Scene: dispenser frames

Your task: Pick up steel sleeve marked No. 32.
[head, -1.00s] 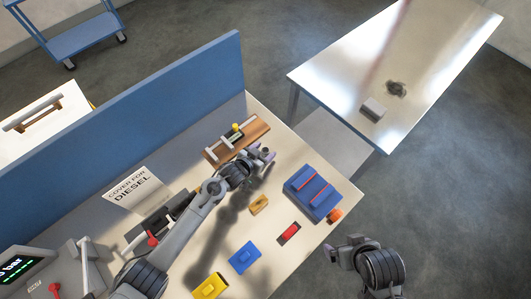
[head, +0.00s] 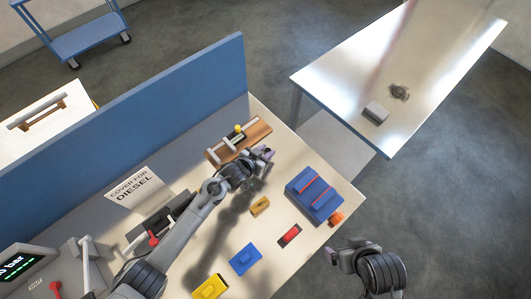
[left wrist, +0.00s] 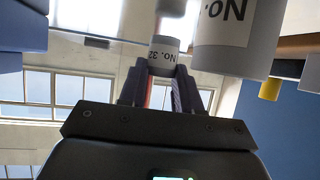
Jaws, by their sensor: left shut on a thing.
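My left gripper (head: 264,157) is beside the wooden rack, near the back of the bench. In the left wrist view its two fingers (left wrist: 162,92) are shut on a small grey steel sleeve (left wrist: 164,52). The sleeve's white label reads "No. 32", upside down in this view. The sleeve is hard to make out in the head view. A larger grey cylinder (left wrist: 262,28) with a label starting "No." is close by on the right; its number is cut off. My right gripper (head: 338,256) is off the bench's right side, and its jaws are unclear.
The wooden rack (head: 256,133) holds pale rods and a yellow-topped piece (head: 239,129). A blue block with red strips (head: 314,194) and an orange piece (head: 336,219) are to the right. Blue (head: 244,259) and yellow (head: 210,287) blocks are nearer. A blue panel (head: 150,115) stands behind.

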